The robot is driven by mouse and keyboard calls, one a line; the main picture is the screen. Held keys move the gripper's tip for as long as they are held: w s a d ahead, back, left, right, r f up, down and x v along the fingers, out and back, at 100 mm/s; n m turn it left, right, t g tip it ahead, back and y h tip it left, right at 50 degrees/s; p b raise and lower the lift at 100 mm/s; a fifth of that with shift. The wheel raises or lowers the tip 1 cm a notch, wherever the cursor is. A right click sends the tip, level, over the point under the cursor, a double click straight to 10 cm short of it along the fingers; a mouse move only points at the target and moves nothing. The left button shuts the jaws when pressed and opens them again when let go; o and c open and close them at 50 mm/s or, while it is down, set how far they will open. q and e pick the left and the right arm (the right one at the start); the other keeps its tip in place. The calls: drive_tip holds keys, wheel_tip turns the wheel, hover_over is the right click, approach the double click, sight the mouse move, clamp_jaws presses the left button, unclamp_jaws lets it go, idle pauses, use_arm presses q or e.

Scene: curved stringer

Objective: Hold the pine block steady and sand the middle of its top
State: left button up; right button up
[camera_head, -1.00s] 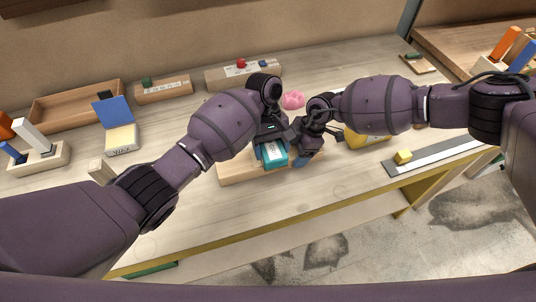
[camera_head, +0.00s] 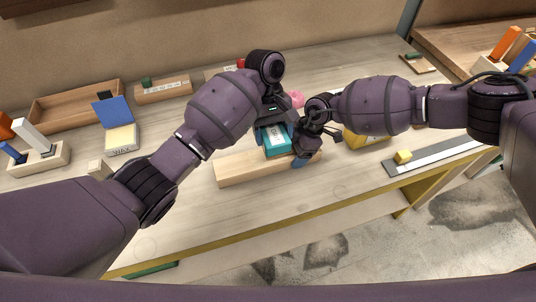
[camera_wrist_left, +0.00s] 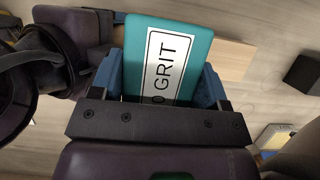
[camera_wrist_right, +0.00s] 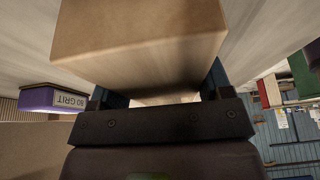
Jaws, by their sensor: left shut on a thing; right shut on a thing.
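The pine block (camera_head: 235,169) lies flat on the bench near its front edge, long side running left to right. My right gripper (camera_head: 304,154) is shut on its right end; the right wrist view shows the block (camera_wrist_right: 140,45) between the fingers. My left gripper (camera_head: 274,124) is shut on a teal sanding block (camera_head: 273,141) with a white label. The left wrist view shows the sanding block (camera_wrist_left: 168,62) between blue fingers, its label ending in "0 GRIT". It is over the far side of the pine block, right of its middle. I cannot tell if they touch.
A wooden tray (camera_head: 75,122) is at the back left. A pink lump (camera_head: 297,99) lies behind my grippers. A purple 80 grit block (camera_wrist_right: 52,98) shows in the right wrist view.

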use_arm(q)
drive_tip(key=shift+d, duration=0.1)
use_arm(e)
drive_tip(key=shift+s+a, duration=0.15)
drive_tip(key=shift+a, duration=0.1)
drive_tip(key=o, duration=1.3)
drive_tip(key=shift+c, duration=0.2)
use_arm(q)
drive_tip(key=shift+f, duration=0.1)
use_arm(e)
drive_tip(key=shift+r, duration=0.1)
use_arm(q)
drive_tip(key=shift+a, duration=0.2)
use_arm(e)
drive_tip(key=shift+r, duration=0.15)
drive_tip(key=shift+w+d+r, duration=0.3)
drive_tip(key=shift+w+r, duration=0.05)
drive_tip(key=shift+r, duration=0.3)
drive_tip(key=shift+v, duration=1.65)
drive_tip(key=shift+d+r, duration=0.1)
drive_tip(key=shift+d, duration=0.15)
